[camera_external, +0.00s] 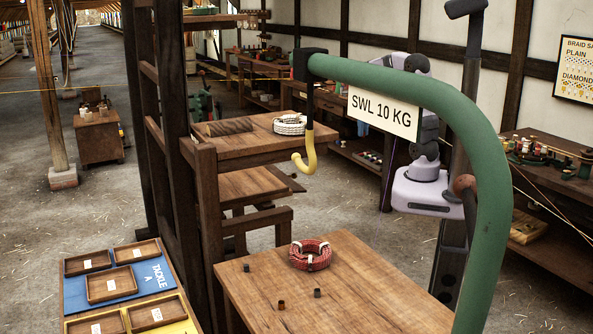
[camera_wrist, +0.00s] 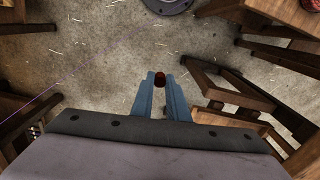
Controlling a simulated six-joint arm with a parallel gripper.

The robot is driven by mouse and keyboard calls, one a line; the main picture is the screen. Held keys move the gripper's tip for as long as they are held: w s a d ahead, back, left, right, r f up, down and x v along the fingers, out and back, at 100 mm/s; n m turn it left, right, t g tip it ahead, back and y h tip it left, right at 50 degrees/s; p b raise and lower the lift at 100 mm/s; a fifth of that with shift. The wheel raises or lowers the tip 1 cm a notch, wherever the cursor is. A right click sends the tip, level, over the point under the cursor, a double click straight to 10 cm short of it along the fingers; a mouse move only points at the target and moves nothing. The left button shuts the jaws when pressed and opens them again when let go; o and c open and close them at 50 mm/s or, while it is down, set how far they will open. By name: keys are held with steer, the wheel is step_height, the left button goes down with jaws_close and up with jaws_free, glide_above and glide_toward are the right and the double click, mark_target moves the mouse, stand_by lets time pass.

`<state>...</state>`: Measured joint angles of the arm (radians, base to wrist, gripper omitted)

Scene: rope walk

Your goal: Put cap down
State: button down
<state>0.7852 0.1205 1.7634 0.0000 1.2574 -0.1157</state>
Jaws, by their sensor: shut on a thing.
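In the wrist view my gripper (camera_wrist: 168,92) has its two blue fingers closed around a small dark red cap (camera_wrist: 159,79), held at the fingertips. Below the cap in that view is bare concrete floor, with no surface touching it. In the external view my pale arm is partly behind the green curved davit, and I cannot make out the fingers or the held cap there. Several small dark cylinders stand on the wooden table, such as one at the front (camera_external: 281,304) and one to its right (camera_external: 317,293); they may be caps too.
The wooden table (camera_external: 360,290) carries a red rope coil (camera_external: 310,255). A blue tackle board (camera_external: 112,304) with wooden trays lies at lower left. The green davit (camera_external: 488,190) with a yellow hook (camera_external: 306,160) arches over the table. Wooden frames (camera_wrist: 222,88) stand right in the wrist view.

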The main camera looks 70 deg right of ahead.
steer(key=shift+s+d, duration=0.15)
steer(key=shift+d, duration=0.2)
